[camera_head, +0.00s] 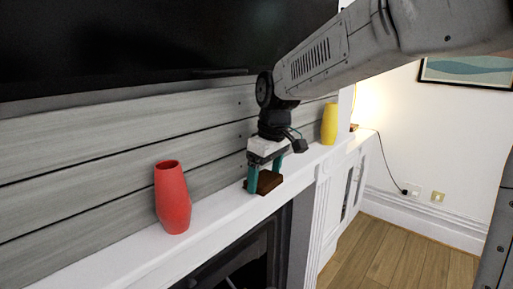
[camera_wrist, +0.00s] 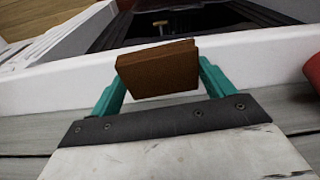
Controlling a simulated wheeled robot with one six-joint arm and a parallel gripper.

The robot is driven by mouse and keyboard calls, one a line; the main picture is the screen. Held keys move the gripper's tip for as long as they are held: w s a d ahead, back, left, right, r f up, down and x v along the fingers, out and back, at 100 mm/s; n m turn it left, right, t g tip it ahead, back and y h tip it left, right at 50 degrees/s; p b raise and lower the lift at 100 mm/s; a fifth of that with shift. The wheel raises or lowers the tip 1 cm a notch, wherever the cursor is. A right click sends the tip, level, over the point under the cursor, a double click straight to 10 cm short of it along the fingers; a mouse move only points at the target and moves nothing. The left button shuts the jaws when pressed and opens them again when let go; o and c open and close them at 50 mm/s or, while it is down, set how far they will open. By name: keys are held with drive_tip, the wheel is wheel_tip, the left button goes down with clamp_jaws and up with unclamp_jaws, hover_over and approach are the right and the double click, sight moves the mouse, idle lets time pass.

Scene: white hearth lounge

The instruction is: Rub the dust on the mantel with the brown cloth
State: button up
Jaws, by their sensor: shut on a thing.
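The brown cloth (camera_head: 266,182) is a small folded block held between the teal fingers of my gripper (camera_head: 264,176). The gripper is shut on it, low over the white mantel (camera_head: 213,206). The cloth looks at or just above the mantel surface; I cannot tell if it touches. In the wrist view the cloth (camera_wrist: 158,68) sits between the two teal fingers, with the white mantel (camera_wrist: 50,85) around it. I cannot make out any dust on the mantel.
A red vase (camera_head: 172,198) stands on the mantel left of my gripper. A yellow vase (camera_head: 329,124) stands farther right. A dark TV (camera_head: 130,40) hangs above the grey plank wall (camera_head: 90,170). The dark fireplace opening (camera_head: 245,262) is below the mantel.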

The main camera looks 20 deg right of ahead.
drive_tip(key=shift+s+a, duration=0.35)
drive_tip(key=shift+a, duration=0.2)
drive_tip(key=shift+s+a, duration=0.3)
drive_tip(key=shift+a, duration=0.2)
wheel_tip(320, 180, up, 2)
drive_tip(key=shift+w+d+r, duration=0.1)
drive_tip(key=shift+r, duration=3)
